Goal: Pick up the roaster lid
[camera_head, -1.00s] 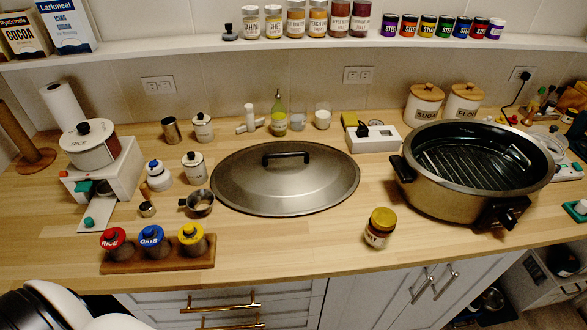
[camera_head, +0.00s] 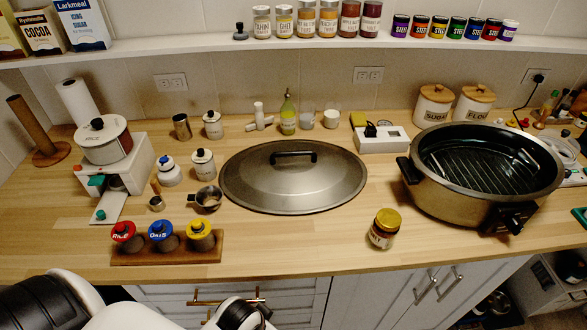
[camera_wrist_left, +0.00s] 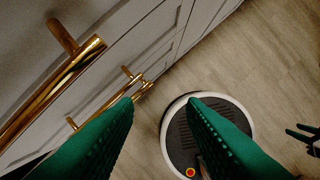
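The roaster lid (camera_head: 293,182) is a large oval grey metal dome with a black bar handle (camera_head: 293,155) on top. It lies flat on the wooden counter, left of the open roaster (camera_head: 480,185). My left arm comes in at the bottom left of the head view, below the counter's front edge, and its fingers are hidden there. In the left wrist view my left gripper (camera_wrist_left: 160,102) has two green fingers spread apart with nothing between them, beside the cabinet fronts. A dark, green-tipped part at that view's right edge may be my right gripper (camera_wrist_left: 304,140); its state is unclear.
A jar with a gold lid (camera_head: 384,228) stands between lid and roaster, near the front. A wooden rack (camera_head: 165,249) of small jars and a metal cup (camera_head: 207,199) are left of the lid. Brass handles (camera_wrist_left: 62,80) stick out near my left gripper. Counter in front of the lid is clear.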

